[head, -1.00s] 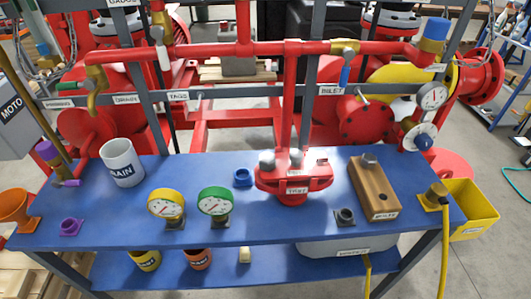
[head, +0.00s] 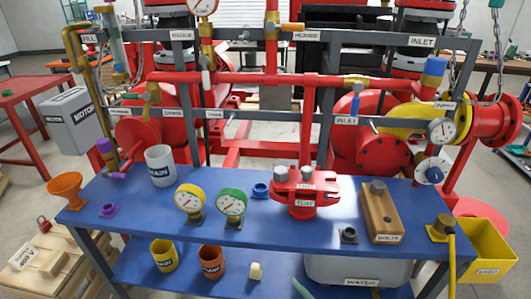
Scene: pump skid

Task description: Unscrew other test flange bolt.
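The red test flange (head: 303,201) stands on the blue bench, right of the middle. Two grey bolt heads show on its top, a left one (head: 281,173) and a right one (head: 306,174). A wooden block labelled BOLTS (head: 381,217) lies to the right of the flange. One grey bolt head (head: 377,187) shows at the block's far end. Neither of my grippers is in the head view.
The blue bench (head: 140,207) also carries a white DRAIN cup (head: 160,166), a yellow gauge (head: 190,198) and a green gauge (head: 233,203). Red pipes (head: 235,78) run behind it. A yellow bin (head: 487,248) hangs at the right end.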

